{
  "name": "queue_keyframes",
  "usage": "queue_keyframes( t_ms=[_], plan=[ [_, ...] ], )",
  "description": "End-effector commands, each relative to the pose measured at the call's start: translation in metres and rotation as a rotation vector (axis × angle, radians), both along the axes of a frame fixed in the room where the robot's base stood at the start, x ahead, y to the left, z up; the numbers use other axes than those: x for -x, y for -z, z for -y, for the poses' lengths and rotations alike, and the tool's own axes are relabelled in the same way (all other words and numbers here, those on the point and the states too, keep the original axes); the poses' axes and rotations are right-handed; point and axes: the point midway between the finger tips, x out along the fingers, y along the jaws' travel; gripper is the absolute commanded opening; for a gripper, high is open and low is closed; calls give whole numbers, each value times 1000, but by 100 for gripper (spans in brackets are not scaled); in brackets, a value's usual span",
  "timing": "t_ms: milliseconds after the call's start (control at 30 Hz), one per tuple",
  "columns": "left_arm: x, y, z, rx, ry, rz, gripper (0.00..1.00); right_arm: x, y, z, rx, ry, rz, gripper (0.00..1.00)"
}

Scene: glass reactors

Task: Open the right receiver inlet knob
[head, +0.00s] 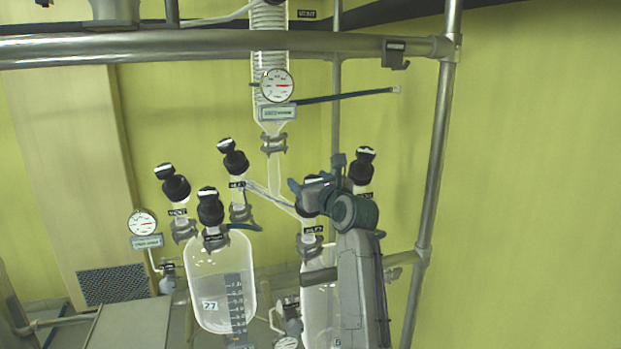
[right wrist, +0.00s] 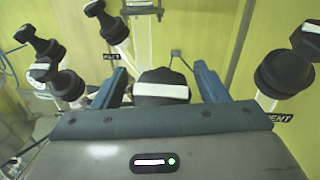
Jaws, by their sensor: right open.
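The right receiver (head: 318,290) is a clear glass vessel, partly hidden behind my right arm. Its inlet knob (head: 309,210) is black and mostly covered by my right gripper (head: 316,178) in the head view. In the right wrist view the knob (right wrist: 161,88) is black with a white stripe and shows between the two blue-grey fingers (right wrist: 157,84). The fingers stand apart, one on each side of it, with gaps visible. Whether either finger touches it cannot be told. The label under it is too small to read surely. My left gripper is out of view.
A black vent knob (head: 362,165) stands close right of my gripper. More black knobs (head: 232,158) top the left receiver (head: 220,285). A glass condenser (head: 268,50) with a gauge (head: 277,85) hangs above. Metal rails (head: 200,45) frame the rig; the right wall side is clear.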

Motion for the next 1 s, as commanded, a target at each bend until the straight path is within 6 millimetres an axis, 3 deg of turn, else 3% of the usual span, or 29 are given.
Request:
queue_keyframes(
  t_ms=[200,433,767,1000],
  plan=[
    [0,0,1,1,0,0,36,0,0,0,0,0,0,67],
    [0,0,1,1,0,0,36,0,0,0,1,0,0,24],
    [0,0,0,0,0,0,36,0,0,1,18,-27,5,22],
    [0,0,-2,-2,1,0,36,0,1,0,80,-138,24,22]
  ],
)
